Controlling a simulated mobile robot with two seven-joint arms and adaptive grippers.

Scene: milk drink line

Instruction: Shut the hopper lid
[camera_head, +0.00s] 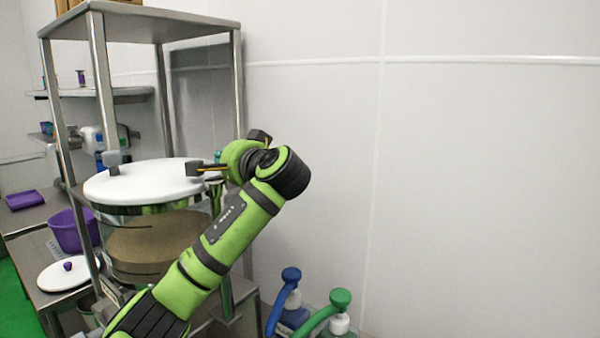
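The hopper (150,242) is a clear round vessel with brownish contents, standing inside a steel frame. Its round white lid (150,183) lies flat and looks level across the top. A grey block (113,168) shows at the lid's left side. My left gripper (228,153) is at the lid's right edge, with its dark fingers spread apart and nothing seen between them. One fingertip is over the right part of the lid; I cannot tell whether it touches. My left forearm hides the hopper's lower right side. My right gripper is not in view.
The steel frame (100,75) has posts and a top shelf around the hopper. A purple bucket (68,232), a white lid with a purple knob (62,274) and a purple tray (24,200) are at left. Blue- and green-topped bottles (291,310) stand low in front. The right wall is bare.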

